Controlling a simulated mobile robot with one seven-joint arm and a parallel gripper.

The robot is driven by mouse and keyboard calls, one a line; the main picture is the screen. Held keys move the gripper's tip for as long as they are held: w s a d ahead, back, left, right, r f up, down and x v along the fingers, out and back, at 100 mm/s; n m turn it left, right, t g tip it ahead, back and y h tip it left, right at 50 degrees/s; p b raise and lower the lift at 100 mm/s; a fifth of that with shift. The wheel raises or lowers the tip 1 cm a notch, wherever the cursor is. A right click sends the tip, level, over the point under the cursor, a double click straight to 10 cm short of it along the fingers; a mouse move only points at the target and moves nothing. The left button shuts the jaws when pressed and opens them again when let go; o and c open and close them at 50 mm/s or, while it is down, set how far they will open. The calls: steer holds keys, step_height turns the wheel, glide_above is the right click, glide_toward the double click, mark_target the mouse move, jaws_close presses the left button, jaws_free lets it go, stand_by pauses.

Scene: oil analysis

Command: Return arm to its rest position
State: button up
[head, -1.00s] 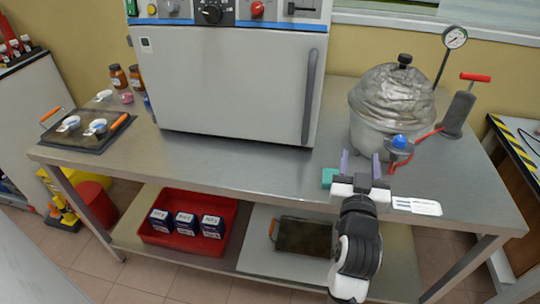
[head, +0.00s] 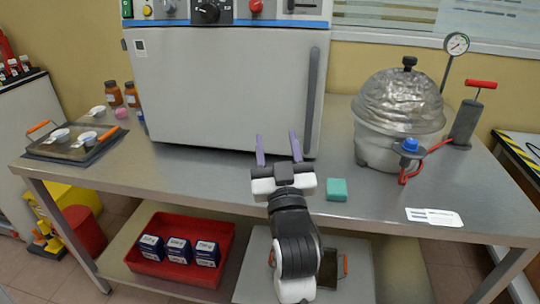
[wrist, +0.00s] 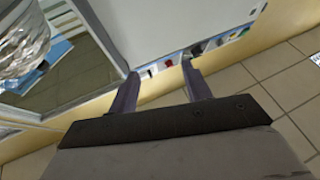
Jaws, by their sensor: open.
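My gripper (head: 279,150) is open, with its two purple fingers apart and nothing between them. In the head view it is over the front part of the steel table (head: 385,207), in front of the grey oven (head: 230,90). The wrist view also shows my gripper (wrist: 158,88) open and empty, with floor tiles, wall and the oven's white surface beyond it. A green block (head: 337,190) lies on the table just right of my gripper.
A foil-covered pot (head: 400,105) with a red hose and a pump (head: 468,118) stands at the right. A white label card (head: 434,217) lies at the front right. A tray (head: 72,145) sits at the far left. A red bin (head: 150,267) is on the lower shelf.

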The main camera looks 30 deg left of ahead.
steer(key=shift+s+a+r, duration=0.1)
steer(key=shift+s+a, duration=0.25)
steer(key=shift+a, duration=0.1)
